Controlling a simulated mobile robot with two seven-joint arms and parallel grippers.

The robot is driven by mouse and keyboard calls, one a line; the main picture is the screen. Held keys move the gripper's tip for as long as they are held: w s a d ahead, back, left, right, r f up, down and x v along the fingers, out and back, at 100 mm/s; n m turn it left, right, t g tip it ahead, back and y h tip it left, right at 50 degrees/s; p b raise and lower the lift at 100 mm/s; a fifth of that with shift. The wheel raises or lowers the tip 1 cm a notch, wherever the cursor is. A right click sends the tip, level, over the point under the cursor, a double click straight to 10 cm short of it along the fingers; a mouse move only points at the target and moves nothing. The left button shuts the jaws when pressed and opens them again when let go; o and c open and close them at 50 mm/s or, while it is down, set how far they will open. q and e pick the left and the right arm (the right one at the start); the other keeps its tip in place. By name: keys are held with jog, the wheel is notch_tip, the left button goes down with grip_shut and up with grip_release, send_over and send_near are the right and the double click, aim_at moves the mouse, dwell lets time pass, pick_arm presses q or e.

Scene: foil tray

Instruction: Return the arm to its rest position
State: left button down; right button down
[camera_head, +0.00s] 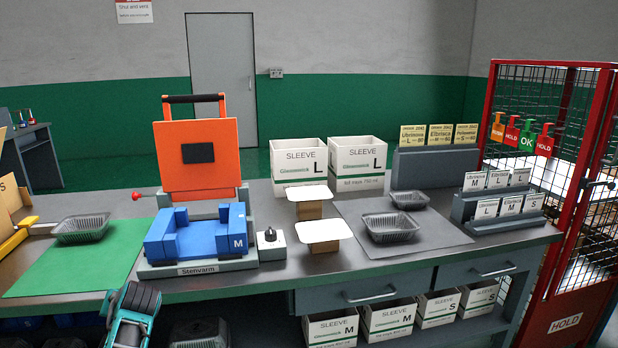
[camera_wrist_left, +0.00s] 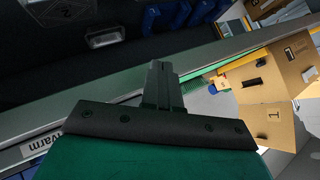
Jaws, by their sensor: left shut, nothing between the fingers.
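My left arm (camera_head: 128,316) shows at the bottom edge of the head view, a teal and dark part low in front of the bench's front edge. Its fingers cannot be made out there. In the left wrist view my left gripper (camera_wrist_left: 160,68) is shut, its dark fingers together with nothing between them. It is apart from the tray on the green mat. My right arm and gripper are not in view.
The bench (camera_head: 300,268) holds a black tray (camera_head: 82,228) on a green mat (camera_head: 75,262), an orange and blue press (camera_head: 196,160), white lids on blocks, and trays on a grey mat (camera_head: 360,225). A red cage (camera_head: 490,100) stands right. Boxes sit on the lower shelf.

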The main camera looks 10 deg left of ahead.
pick_arm(q)
jog(key=s+d+f+m+t+h, duration=0.4)
jog(key=s+d+f+m+h, duration=0.15)
jog(key=s+d+f, duration=0.8)
jog(key=s+d+r+t+h, duration=0.1)
jog(key=s+d+h, duration=0.4)
jog(key=s+d, duration=0.6)
jog(key=d, duration=0.2)
jog(key=shift+s+d, duration=0.2)
jog(key=shift+d, duration=0.15)
jog(key=shift+d, duration=0.1)
